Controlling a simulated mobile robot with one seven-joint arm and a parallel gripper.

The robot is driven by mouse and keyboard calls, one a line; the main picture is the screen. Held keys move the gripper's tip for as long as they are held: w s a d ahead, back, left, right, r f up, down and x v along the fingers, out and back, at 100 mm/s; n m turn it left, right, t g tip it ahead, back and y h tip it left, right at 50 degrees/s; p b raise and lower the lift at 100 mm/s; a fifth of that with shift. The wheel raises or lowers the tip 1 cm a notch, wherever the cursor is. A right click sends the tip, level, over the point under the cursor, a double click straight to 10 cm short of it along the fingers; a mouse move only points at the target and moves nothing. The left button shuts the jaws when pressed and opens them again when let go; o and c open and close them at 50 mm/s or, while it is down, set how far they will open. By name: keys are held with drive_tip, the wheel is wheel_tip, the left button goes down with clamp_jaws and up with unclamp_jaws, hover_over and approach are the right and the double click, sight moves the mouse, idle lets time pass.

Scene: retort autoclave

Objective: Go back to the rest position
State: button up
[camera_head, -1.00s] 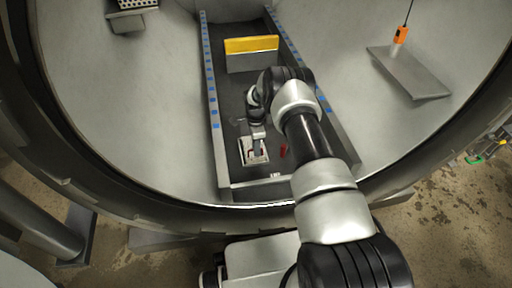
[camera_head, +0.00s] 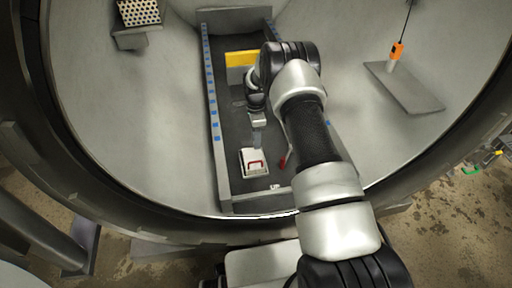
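My gripper (camera_head: 257,138) hangs over the dark tray inside the round vessel, at the end of my black and white arm. It is just behind and above a small white box with a red handle (camera_head: 254,163). The box lies on the tray floor near the front end, and the gripper looks apart from it. The fingers are small and blurred, so I cannot tell whether they are open or shut. Nothing is visibly held.
The long tray (camera_head: 216,140) has blue marks along its side walls. A yellow-topped block (camera_head: 241,59) stands further back, partly behind my arm. A red item (camera_head: 283,161) lies right of the box. An orange device (camera_head: 397,51) stands on a grey plate (camera_head: 408,88) at right.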

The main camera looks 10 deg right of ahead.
drive_tip(key=shift+w+r+p, duration=0.1)
drive_tip(key=shift+r+p, duration=0.25)
drive_tip(key=shift+r, duration=2)
drive_tip(key=s+r+n+t, duration=0.1)
drive_tip(key=s+r+n, duration=0.3)
drive_tip(key=r, duration=1)
drive_tip(key=s+r+n+t, duration=0.25)
drive_tip(key=s+r, duration=0.25)
drive_tip(key=r, duration=0.9)
drive_tip(key=s+r+n, duration=0.6)
drive_tip(key=s+r, duration=0.4)
drive_tip(key=s, duration=0.4)
drive_tip(key=s+n+t, duration=0.3)
drive_tip(key=s+n, duration=0.3)
drive_tip(key=s, duration=0.9)
wheel_tip(320, 180, up, 23)
drive_tip(key=p, duration=2.3)
drive_tip(key=shift+w+a, duration=0.2)
drive_tip(key=shift+w, duration=0.2)
drive_tip(key=shift+m+g, duration=0.25)
